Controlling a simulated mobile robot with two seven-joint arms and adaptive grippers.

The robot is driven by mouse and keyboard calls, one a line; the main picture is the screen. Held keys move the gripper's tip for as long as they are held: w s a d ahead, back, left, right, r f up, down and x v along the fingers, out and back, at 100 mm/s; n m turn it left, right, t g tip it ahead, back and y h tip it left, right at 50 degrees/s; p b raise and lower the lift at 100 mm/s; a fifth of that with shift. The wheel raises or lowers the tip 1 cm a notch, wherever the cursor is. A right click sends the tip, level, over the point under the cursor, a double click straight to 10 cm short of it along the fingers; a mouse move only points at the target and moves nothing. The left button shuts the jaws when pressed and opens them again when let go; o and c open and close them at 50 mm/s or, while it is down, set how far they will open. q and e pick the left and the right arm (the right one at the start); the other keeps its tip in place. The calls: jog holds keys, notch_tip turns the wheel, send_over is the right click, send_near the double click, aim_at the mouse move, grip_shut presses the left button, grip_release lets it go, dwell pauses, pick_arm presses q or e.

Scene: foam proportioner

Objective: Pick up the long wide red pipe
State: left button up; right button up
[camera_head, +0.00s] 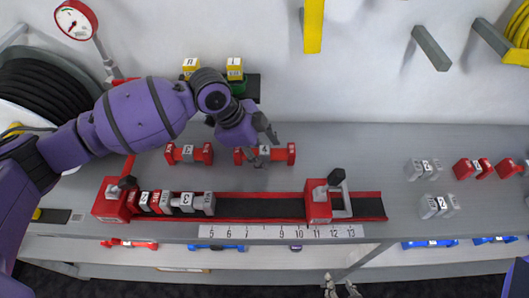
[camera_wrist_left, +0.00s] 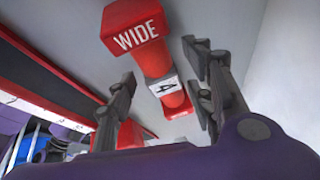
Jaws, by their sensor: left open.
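The long wide red pipe (camera_head: 290,153) lies on the grey bench in the head view, with red ends and a pale middle band. In the left wrist view this red pipe (camera_wrist_left: 132,25) shows "WIDE" on its near end and a "4" on its white band. My left gripper (camera_head: 266,143) is open over the pipe's middle. Its fingers (camera_wrist_left: 160,88) stand on either side of the pipe in the wrist view, and contact cannot be told. My right gripper (camera_head: 340,286) shows at the bottom edge of the head view, its fingertips apart, away from the pipe.
A shorter red pipe (camera_head: 188,153) lies left of it. In front is a red rail fixture (camera_head: 255,207) with clamps and pipe pieces, above a ruler (camera_head: 280,232). Yellow-topped parts (camera_head: 234,68) stand behind. Grey and red pieces (camera_head: 466,168) lie at right; bench between is clear.

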pick_arm(q)
grip_shut()
jog(key=shift+r, duration=0.15)
dwell(0.4)
